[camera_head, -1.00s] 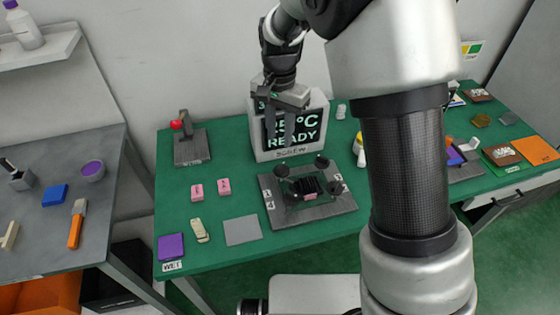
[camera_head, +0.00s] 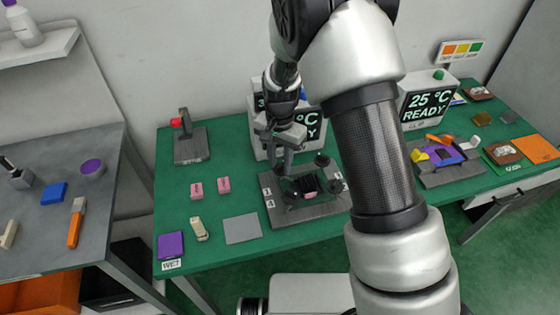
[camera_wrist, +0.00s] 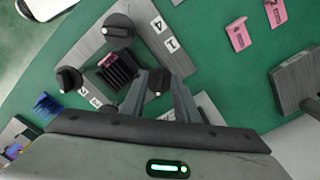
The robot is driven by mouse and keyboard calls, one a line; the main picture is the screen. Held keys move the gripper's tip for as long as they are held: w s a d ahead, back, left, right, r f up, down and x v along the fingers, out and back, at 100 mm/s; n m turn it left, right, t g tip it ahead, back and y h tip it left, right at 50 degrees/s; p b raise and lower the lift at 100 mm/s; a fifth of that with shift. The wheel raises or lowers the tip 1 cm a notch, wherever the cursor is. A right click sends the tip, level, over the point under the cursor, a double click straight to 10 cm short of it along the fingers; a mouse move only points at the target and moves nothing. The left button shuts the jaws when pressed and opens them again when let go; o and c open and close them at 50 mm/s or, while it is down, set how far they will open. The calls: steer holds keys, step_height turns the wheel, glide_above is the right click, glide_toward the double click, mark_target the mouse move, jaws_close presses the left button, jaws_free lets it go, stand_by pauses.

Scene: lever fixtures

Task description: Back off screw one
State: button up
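The grey fixture plate (camera_head: 312,212) carries dark round screw knobs around a black finned block with a pink part (camera_wrist: 118,68). In the wrist view, the label 1 (camera_wrist: 172,44) lies near the knob (camera_wrist: 158,82) seen between my fingers; I take this as screw one. Label 4 (camera_wrist: 158,24) is nearer another knob (camera_wrist: 118,30). My gripper (camera_head: 283,166) points down at the plate's back-left corner. Its fingers are apart on either side of that knob, with no clear contact. My gripper's body hides the plate's nearest part in the wrist view.
A display box (camera_head: 262,140) stands close behind the fixture, partly hidden by my gripper. A red-tipped lever fixture (camera_head: 190,144) stands back left. Two pink blocks (camera_head: 196,190) and a grey square (camera_head: 242,229) lie left of the plate. Another display (camera_head: 428,102) stands at right.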

jaws_close()
